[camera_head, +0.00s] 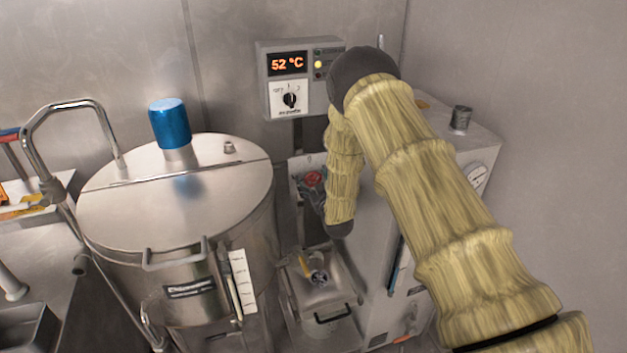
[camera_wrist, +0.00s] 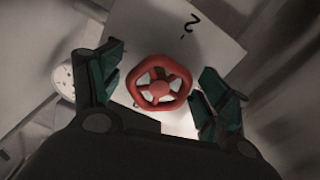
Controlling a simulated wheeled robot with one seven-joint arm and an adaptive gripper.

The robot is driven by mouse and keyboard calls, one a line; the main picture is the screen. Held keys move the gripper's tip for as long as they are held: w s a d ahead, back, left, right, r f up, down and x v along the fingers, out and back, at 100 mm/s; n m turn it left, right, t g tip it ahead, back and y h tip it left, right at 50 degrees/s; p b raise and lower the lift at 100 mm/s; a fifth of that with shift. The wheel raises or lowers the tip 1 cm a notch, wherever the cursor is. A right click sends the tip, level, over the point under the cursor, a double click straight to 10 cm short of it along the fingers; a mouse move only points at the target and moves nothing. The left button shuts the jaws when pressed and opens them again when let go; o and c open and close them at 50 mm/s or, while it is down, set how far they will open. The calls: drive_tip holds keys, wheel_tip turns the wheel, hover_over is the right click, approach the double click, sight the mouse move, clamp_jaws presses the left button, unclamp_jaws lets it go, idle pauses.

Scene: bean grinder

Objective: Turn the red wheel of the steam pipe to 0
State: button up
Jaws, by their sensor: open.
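The red wheel (camera_wrist: 160,84) is a small spoked handwheel in the middle of the wrist view, in front of a pale plate (camera_wrist: 188,32) with a dark numeral that looks like a 2. In the head view the red wheel (camera_head: 313,179) shows small, left of my arm. My gripper (camera_wrist: 154,88) is open, with one green finger on each side of the wheel. I cannot tell whether the fingers touch it. In the head view my gripper (camera_head: 312,196) is small and partly hidden by my arm. The wheel's pointer and current setting are not readable.
A large steel tank (camera_head: 175,200) with a blue cap (camera_head: 170,123) stands to the left. A control box (camera_head: 297,80) reading 52 °C hangs on the wall above. A grey cabinet (camera_head: 470,140) with a gauge stands right, behind my arm. A lidded bin (camera_head: 322,300) sits below.

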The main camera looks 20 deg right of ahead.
drive_tip(key=c, duration=1)
drive_tip(key=shift+f+m+b, duration=0.1)
drive_tip(key=shift+m+b, duration=0.2)
drive_tip(key=shift+b, duration=0.15)
drive_tip(key=shift+d+f+m+b, duration=0.1)
drive_tip(key=shift+f+m+b, duration=0.05)
drive_tip(key=shift+m+b, duration=0.9)
drive_tip(key=m+b, duration=1)
drive_tip(key=shift+m, duration=0.35)
drive_tip(key=m+b, duration=0.4)
drive_tip(key=shift+r+m, duration=0.2)
drive_tip(key=shift+m, duration=0.1)
